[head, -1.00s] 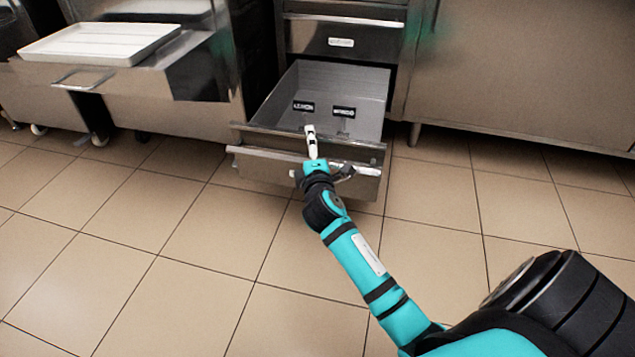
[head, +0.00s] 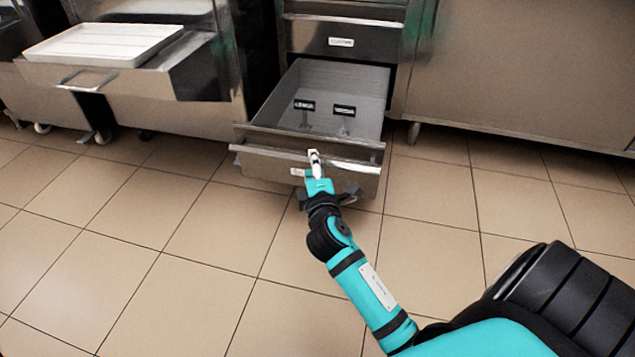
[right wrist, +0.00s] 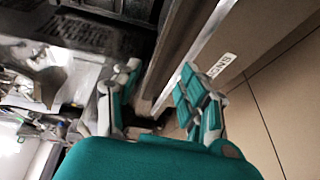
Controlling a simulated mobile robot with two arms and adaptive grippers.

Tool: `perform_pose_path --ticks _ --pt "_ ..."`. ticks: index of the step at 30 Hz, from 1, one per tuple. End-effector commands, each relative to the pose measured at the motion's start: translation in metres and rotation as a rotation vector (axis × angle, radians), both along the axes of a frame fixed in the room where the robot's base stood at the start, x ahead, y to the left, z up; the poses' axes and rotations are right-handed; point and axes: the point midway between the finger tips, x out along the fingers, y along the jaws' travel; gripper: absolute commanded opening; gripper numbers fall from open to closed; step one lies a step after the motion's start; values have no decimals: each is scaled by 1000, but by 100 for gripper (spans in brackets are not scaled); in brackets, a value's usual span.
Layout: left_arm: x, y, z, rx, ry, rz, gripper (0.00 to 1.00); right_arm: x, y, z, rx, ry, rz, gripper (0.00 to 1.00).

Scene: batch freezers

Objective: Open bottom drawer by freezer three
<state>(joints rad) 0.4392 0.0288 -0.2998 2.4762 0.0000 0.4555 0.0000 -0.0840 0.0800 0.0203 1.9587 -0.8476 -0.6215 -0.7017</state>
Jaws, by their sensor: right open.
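The bottom drawer (head: 262,140) is pulled out well from the steel cabinet, and its grey inside (head: 340,82) shows from above. A long bar handle (head: 350,166) runs across its front. My right gripper (head: 314,156) is at the middle of the drawer front, by the handle. In the right wrist view my right gripper (right wrist: 160,90) has its fingers apart, with the bar's edge running down between them; I cannot tell if they touch it. A label (right wrist: 221,65) shows on the front beside them. My left gripper is not in view.
Inside the drawer stand two small dark label plates (head: 304,105). A closed drawer (head: 341,42) is above. At the left, a white tray (head: 105,44) lies on a steel machine with wheels. The tiled floor (head: 190,270) before the drawer is clear.

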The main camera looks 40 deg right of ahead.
Motion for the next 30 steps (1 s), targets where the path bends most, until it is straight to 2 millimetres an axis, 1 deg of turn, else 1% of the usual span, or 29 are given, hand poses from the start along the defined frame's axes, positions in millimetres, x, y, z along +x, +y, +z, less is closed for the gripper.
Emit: perform_pose_path --ticks 6,21,25,30 --pt "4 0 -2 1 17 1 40 -14 8 -1 2 0 1 42" --pt "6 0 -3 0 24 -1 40 -45 23 -1 3 1 0 42" --pt "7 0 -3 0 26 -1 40 -50 26 -1 2 1 0 42" --pt "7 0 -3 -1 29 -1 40 -51 26 0 2 0 0 42"
